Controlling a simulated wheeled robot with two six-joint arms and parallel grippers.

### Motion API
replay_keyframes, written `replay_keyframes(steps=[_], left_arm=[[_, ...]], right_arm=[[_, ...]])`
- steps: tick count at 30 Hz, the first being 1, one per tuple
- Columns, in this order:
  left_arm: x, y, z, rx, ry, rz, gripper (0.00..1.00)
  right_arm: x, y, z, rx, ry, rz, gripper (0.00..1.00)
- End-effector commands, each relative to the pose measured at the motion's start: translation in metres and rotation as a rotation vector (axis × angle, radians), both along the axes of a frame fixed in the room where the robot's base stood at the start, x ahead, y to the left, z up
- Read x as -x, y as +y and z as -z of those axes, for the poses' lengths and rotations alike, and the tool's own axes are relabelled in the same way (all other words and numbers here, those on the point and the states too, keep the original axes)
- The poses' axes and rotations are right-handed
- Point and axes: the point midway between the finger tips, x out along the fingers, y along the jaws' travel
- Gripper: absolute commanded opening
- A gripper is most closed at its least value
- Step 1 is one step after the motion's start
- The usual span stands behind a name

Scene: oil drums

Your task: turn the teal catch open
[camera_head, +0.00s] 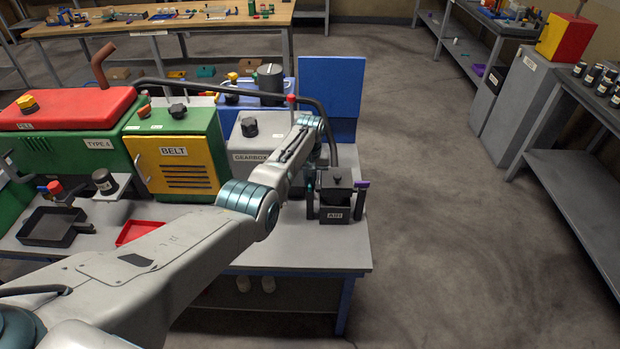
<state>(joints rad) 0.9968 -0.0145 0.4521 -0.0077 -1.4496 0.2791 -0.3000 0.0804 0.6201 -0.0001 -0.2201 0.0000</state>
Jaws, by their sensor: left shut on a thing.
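A dark box labelled AIR (335,216) stands on the grey workbench near its right end, with a dark knob on its lid. A purple catch (361,185) is on its right side. A small bit of the teal catch (310,187) shows on its left side, mostly hidden by my left arm. My left gripper (312,182) reaches down at that left side, shut on the teal catch, its fingertips largely hidden by the wrist. My right gripper is not in view.
Left of the AIR box are a grey GEARBOX unit (258,140), a green-and-yellow BELT unit (183,168) and a red-topped tank (68,108). A dark pipe (235,88) arches behind. A blue panel (331,90) stands behind the AIR box. The floor to the right is clear.

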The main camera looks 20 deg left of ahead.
Motion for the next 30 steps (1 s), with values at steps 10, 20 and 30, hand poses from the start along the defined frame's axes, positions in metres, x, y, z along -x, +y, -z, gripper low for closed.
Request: replay_keyframes(steps=[10,20,30], left_arm=[[-0.001,0.000,-0.001,-0.001,-0.002,0.003,0.00],[0.000,0.000,0.000,0.000,-0.001,0.002,0.33],[-0.001,0.000,-0.027,-0.001,-0.006,0.001,0.33]], right_arm=[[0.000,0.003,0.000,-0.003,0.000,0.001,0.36],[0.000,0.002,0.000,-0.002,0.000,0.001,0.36],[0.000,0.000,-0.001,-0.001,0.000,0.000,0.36]])
